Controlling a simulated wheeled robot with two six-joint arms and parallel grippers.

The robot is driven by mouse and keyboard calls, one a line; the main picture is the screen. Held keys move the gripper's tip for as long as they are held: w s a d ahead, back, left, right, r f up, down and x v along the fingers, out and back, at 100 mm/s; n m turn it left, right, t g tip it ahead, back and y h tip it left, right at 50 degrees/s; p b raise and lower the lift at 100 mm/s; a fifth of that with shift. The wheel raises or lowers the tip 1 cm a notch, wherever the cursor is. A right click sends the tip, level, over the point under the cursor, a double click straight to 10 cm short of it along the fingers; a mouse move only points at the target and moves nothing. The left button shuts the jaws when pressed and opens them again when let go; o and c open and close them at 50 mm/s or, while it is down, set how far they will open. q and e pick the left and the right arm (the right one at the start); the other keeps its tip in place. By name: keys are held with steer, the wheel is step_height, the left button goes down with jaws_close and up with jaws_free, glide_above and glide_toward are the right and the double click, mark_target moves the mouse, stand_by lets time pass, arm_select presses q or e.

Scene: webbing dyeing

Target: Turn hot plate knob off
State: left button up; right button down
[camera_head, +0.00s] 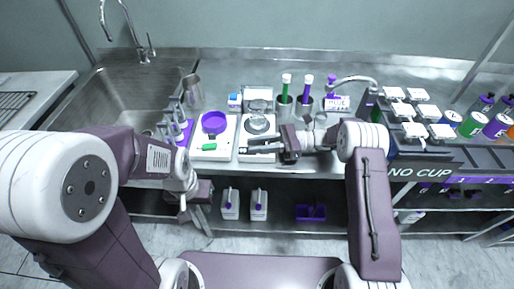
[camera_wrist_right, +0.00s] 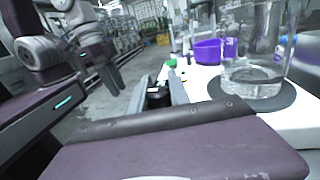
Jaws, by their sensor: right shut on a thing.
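The white hot plate (camera_head: 243,153) stands near the counter's front edge, with a glass beaker (camera_head: 258,122) on its round top. In the right wrist view the beaker (camera_wrist_right: 255,75) holds clear liquid. My right gripper (camera_head: 250,145) reaches in from the right across the hot plate's front. In the right wrist view, its fingers (camera_wrist_right: 163,93) are shut on the dark knob (camera_wrist_right: 157,91). The knob's markings are hidden. My left gripper (camera_head: 184,202) hangs low in front of the counter, away from the hot plate; its jaw gap is unclear.
A second white device (camera_head: 199,155) carries a purple bowl (camera_head: 215,121), with a green object (camera_head: 209,147) in front. Racked tubes, metal cups and a sink (camera_head: 130,95) stand behind and left. A bottle rack marked NO CUP (camera_head: 420,171) is at right.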

steer(key=shift+s+n+g+b, duration=0.1)
steer(key=shift+n+g+b, duration=0.25)
steer(key=shift+g, duration=0.25)
steer(key=c, duration=1.2)
jaws_free()
steer(key=shift+d, duration=0.1)
steer(key=b+v, duration=0.1)
steer(key=v, duration=0.7)
steer(key=shift+d, duration=0.45)
steer(key=shift+r, duration=0.1)
